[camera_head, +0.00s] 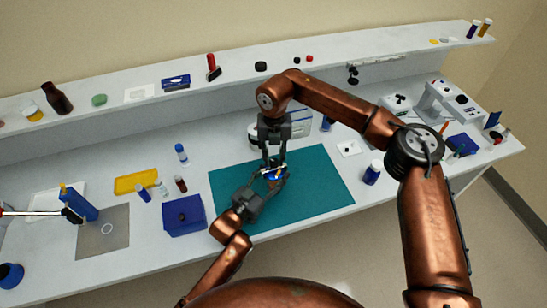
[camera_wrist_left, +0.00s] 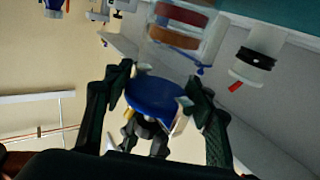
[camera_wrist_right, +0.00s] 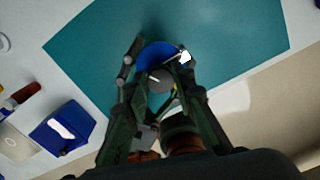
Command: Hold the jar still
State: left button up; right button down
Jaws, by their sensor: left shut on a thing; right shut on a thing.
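The jar shows as a small blue, round thing with a yellow patch (camera_head: 274,175) above the teal mat (camera_head: 320,185) in the head view. My left gripper (camera_head: 266,186) comes from the lower left and is shut on it. My right gripper (camera_head: 272,166) reaches down from above and is shut on it too. In the left wrist view the blue round face (camera_wrist_left: 155,92) sits between the left fingers. In the right wrist view the blue part (camera_wrist_right: 155,53) shows beyond the right fingers, with a grey disc nearer. The fingers hide most of the jar, so I cannot tell which part each grips.
A blue box (camera_head: 184,216) and a yellow tray (camera_head: 136,182) stand left of the mat. A blue-capped bottle (camera_head: 372,172) stands to the right. White containers stand behind the mat. A shelf (camera_head: 225,80) with small items runs along the back. The mat's right part is clear.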

aim_at(275, 161)
jog(key=m, duration=0.7)
jog(key=shift+w+d, duration=0.1)
jog(key=shift+d, duration=0.05)
jog(key=m, duration=0.7)
jog(key=shift+d, duration=0.1)
dwell(0.4)
jog(key=c, duration=1.6)
grip_release()
notch_tip(275, 161, up, 12)
